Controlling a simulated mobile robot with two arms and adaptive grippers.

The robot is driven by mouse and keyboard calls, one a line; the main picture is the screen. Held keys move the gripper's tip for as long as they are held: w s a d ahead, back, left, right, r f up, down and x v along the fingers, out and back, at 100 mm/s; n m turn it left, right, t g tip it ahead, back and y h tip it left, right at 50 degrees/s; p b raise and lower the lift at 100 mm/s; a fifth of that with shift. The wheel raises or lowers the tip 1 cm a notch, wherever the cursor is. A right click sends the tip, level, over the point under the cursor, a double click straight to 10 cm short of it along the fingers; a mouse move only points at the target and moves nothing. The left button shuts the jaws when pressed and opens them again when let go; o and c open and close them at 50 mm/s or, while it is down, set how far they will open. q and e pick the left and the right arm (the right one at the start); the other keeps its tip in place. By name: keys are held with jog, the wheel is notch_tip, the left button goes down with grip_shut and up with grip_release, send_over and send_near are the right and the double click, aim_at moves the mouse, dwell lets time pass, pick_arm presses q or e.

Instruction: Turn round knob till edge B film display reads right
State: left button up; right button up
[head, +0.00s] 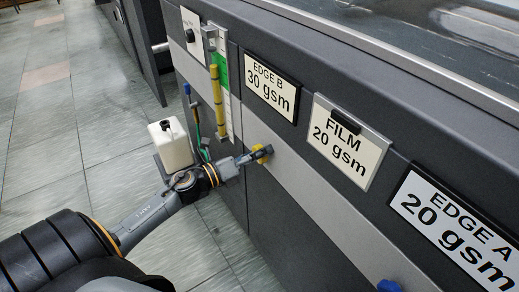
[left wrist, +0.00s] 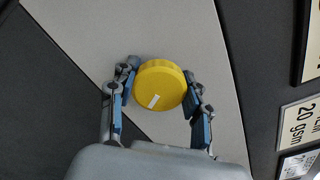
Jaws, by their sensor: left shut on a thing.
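The yellow round knob (left wrist: 158,78) is on the light grey strip of the machine front, with a white mark low on its face in the left wrist view. My left gripper (left wrist: 158,88) is shut on it, one finger on each side. In the head view the left gripper (head: 262,155) hides most of the knob. The edge B display (head: 271,89) above it reads "30 gsm". The film display (head: 346,143) reads "20 gsm", and the edge A display (head: 459,227) reads "20 gsm". My right gripper is in neither view.
A blue knob (head: 388,286) sits lower right on the same front. A yellow tube (head: 217,101) and a green-and-white scale (head: 224,85) are at the left, with a white panel with a black knob (head: 190,34). Open tiled floor (head: 60,140) lies left of the machine.

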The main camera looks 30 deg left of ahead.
pick_arm(q)
jog(key=n+p, duration=0.3)
jog(key=n, duration=0.3)
jog(key=shift+a+r+n+p, duration=0.1)
jog(key=shift+n+p, duration=0.2)
jog(key=shift+p, duration=0.05)
jog(key=n+p, duration=0.2)
jog(key=n, duration=0.3)
jog(key=shift+p, duration=0.4)
jog(key=shift+f+n+p, duration=0.2)
jog(key=shift+n+p, duration=0.2)
jog(key=shift+n, duration=0.5)
jog(key=shift+f, duration=0.1)
jog(key=o, duration=1.2)
jog(key=shift+c, duration=0.2)
